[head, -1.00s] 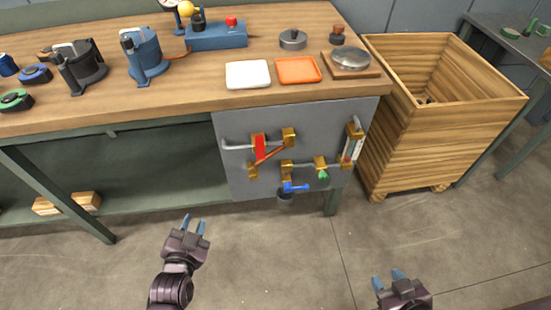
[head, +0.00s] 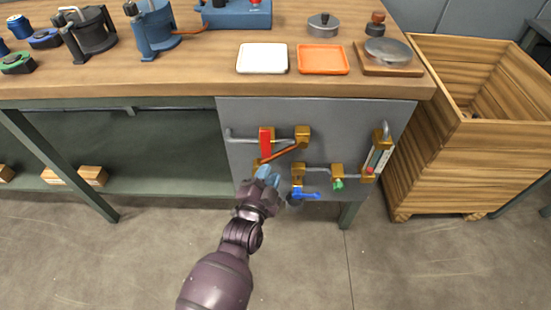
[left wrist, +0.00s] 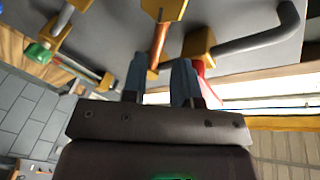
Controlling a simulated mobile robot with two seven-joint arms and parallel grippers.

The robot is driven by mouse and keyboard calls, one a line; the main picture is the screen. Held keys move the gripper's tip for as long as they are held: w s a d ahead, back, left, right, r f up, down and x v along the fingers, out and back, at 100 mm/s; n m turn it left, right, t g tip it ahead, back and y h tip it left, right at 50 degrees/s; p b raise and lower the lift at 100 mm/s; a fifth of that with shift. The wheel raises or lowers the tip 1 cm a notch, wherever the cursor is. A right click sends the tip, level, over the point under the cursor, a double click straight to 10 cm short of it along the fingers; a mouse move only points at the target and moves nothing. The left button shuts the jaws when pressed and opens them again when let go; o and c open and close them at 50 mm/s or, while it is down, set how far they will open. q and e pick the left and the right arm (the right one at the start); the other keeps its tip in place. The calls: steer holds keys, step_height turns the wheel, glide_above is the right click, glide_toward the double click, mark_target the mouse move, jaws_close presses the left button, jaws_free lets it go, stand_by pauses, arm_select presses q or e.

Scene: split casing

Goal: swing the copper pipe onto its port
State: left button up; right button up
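The copper pipe (head: 284,151) slants across the grey panel, from a brass block (head: 302,136) at upper right down to the left. In the left wrist view the copper pipe (left wrist: 158,46) runs down from a brass block towards the gap between my fingers. My left gripper (head: 267,173) is just below its lower end, fingers apart. In the left wrist view the fingers (left wrist: 160,82) stand apart; I cannot tell whether they touch the pipe. The port cannot be made out for certain; brass near the pipe's lower end is partly hidden by my gripper. My right gripper is out of view.
A red handle (head: 266,142) sits close left of the pipe. Below right are a blue valve handle (head: 304,194), a green knob (head: 338,184) and a gauge (head: 378,160). The bench top (head: 190,82) overhangs the panel. A wooden crate (head: 440,165) stands at right.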

mark_target(276, 157)
arm_select(q)
steer(key=shift+b+x, duration=0.6)
steer(key=shift+x, duration=2.25)
jaws_close()
